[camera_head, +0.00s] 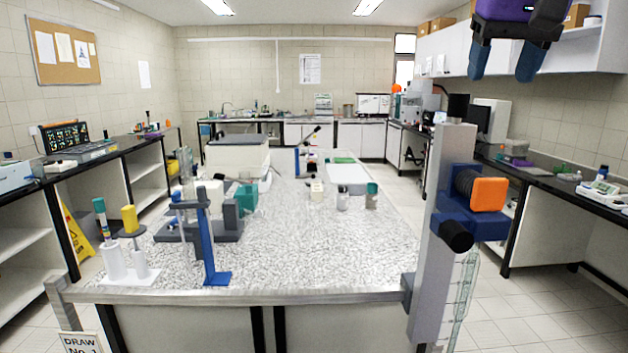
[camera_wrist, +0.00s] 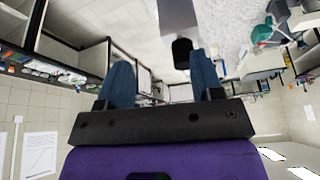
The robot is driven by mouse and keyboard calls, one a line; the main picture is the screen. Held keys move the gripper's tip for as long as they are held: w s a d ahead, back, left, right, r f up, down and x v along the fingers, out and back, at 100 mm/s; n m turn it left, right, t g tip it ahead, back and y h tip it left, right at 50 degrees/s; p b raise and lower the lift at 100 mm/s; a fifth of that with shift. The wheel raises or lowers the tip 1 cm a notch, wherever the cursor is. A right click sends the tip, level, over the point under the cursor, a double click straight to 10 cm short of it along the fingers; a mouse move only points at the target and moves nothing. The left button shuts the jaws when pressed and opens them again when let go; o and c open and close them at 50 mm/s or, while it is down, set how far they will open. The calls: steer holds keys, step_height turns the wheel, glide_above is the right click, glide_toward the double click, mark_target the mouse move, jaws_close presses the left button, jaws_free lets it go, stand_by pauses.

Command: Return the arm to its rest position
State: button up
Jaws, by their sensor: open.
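My gripper (camera_head: 503,62) hangs at the top right of the head view, high above the floor and clear of the bench. Its two blue fingers point down and stand apart, with nothing between them. In the wrist view my gripper (camera_wrist: 166,84) also shows open and empty. The rest of my arm is outside the head view. Below the gripper, a grey post (camera_head: 443,200) at the bench's right corner carries a dark blue clamp with an orange block (camera_head: 488,194). The post's top also shows in the wrist view (camera_wrist: 178,14), beyond the fingers.
The speckled bench (camera_head: 300,240) fills the middle. A blue stand (camera_head: 212,250), a yellow-topped piece (camera_head: 130,218) and small bottles (camera_head: 343,198) stand on it. Wall cabinets (camera_head: 450,48) are behind my gripper, and a side counter (camera_head: 560,182) runs along the right.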

steer(key=s+d+f+n, duration=0.1)
steer(key=s+f, duration=0.6)
steer(key=f, duration=0.3)
steer(key=s+d+f+n, duration=0.1)
steer(key=s+f, duration=0.7)
steer(key=f, duration=0.3)
steer(key=shift+d+f+t+y, duration=0.3)
steer(key=shift+d+t+y, duration=0.1)
